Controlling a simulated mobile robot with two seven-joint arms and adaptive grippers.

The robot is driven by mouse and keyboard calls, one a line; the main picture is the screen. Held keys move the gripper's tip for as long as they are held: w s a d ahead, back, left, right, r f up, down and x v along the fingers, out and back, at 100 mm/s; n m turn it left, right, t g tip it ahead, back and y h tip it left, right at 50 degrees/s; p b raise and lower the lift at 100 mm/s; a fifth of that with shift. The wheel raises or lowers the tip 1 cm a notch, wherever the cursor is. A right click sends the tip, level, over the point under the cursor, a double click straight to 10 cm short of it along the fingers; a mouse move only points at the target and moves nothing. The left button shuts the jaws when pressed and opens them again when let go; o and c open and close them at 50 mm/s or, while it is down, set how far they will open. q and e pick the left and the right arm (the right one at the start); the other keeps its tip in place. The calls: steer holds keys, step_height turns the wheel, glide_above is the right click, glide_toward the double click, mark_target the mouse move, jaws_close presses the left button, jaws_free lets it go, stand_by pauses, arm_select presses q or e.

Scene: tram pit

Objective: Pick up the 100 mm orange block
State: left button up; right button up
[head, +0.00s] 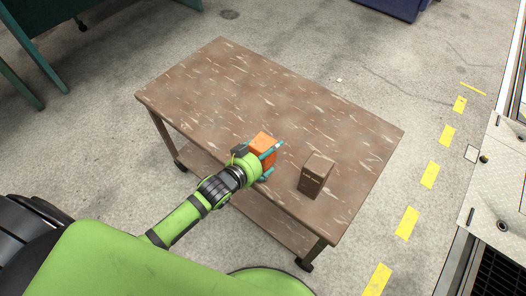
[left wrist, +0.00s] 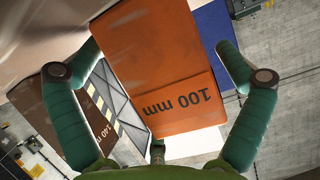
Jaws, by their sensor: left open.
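The orange block (head: 263,147) stands on the brown table near its front edge, and part of it is hidden behind my gripper. My left gripper (head: 272,161) is open, with its teal fingers either side of the block. In the left wrist view the orange block (left wrist: 160,75) fills the middle, with "100 mm" printed on it. The open left gripper's fingers (left wrist: 158,55) flank it, with a visible gap on both sides. My right gripper is not in view.
A brown block (head: 315,175) stands on the table to the right of the orange one; in the left wrist view the brown block (left wrist: 75,120) reads "140 mm". The wheeled table (head: 215,85) is otherwise clear. Yellow floor dashes (head: 407,222) run along the right.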

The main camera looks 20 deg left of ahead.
arm_select(q)
steer(key=c, duration=1.2)
